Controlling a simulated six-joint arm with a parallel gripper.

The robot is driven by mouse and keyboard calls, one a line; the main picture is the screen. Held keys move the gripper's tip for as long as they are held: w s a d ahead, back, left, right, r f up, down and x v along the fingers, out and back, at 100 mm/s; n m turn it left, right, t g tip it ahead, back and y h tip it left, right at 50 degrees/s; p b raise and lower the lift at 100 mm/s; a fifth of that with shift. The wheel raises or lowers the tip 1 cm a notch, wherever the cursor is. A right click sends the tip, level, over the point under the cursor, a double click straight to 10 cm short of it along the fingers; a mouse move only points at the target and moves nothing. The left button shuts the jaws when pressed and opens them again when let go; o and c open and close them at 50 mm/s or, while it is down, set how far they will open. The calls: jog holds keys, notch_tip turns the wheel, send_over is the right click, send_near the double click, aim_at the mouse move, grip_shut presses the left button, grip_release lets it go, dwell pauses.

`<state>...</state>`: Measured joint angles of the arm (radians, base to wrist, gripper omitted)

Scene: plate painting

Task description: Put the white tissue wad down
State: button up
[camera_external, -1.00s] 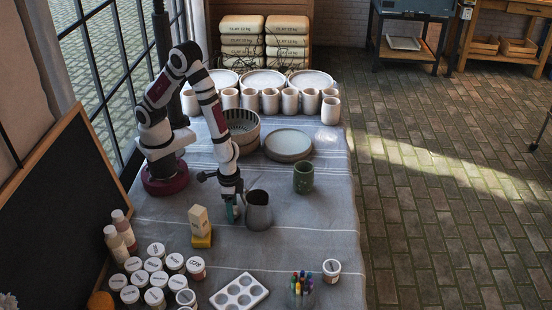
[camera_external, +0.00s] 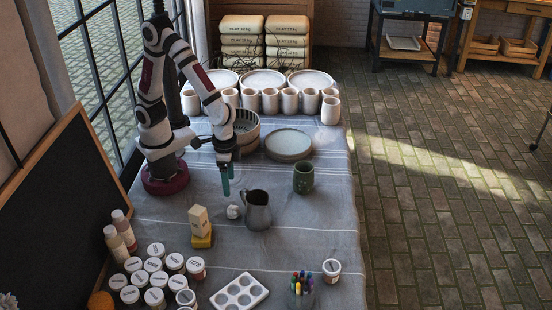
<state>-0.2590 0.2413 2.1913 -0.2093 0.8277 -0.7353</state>
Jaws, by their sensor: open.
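The white tissue wad (camera_external: 233,211) lies on the grey tablecloth (camera_external: 300,228), just left of the dark grey pitcher (camera_external: 257,210). It is a small, crumpled white ball. My gripper (camera_external: 226,190) is above and slightly behind the wad, pointing down, with its teal fingers clear of it. The gripper is open and empty.
A cream block on a yellow base (camera_external: 201,226) stands left of the wad. A green cup (camera_external: 303,178) and a grey plate (camera_external: 288,144) are to the right and behind. Paint jars (camera_external: 156,297) crowd the front left. The cloth right of the pitcher is clear.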

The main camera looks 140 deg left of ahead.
jog(key=s+d+r+m+y, duration=0.1)
jog(key=s+d+r+m, duration=0.3)
jog(key=s+r+m, duration=0.4)
jog(key=shift+s+d+m, duration=0.15)
jog(key=shift+s+m, duration=0.35)
jog(key=shift+s, duration=0.6)
jog(key=s+m, duration=0.1)
jog(key=s, duration=0.1)
jog(key=s+m, duration=0.2)
jog(key=s+r+m, duration=0.1)
jog(key=s+m, duration=0.1)
jog(key=shift+s+d+r+y, duration=0.1)
jog(key=shift+s+y, duration=0.2)
jog(key=shift+y, duration=0.1)
jog(key=shift+c, duration=1.1)
